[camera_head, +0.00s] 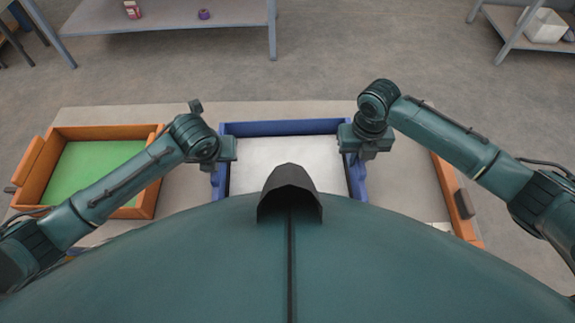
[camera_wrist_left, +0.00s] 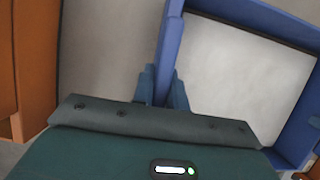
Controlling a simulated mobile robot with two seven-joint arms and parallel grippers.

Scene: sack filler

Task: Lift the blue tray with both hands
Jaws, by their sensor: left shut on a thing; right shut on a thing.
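The blue tray (camera_head: 281,127) lies in the middle of the table in the head view, with a whitish floor inside blue walls. My left gripper (camera_head: 219,165) is at its left wall. In the left wrist view, the fingers of my left gripper (camera_wrist_left: 163,88) are shut on the blue tray's wall (camera_wrist_left: 170,45), one on each side. My right gripper (camera_head: 358,160) is at the tray's right wall and shut on it; its fingertips are mostly hidden under the wrist. The near side of the tray is hidden by my own body. I cannot tell whether the tray is clear of the table.
An orange tray with a green floor (camera_head: 148,203) stands left on the table (camera_head: 184,190). Another orange piece (camera_head: 447,180) is at the right edge. A grey shelf (camera_head: 180,22) with a red box (camera_head: 132,9) and a purple roll (camera_head: 204,14) stands beyond open floor.

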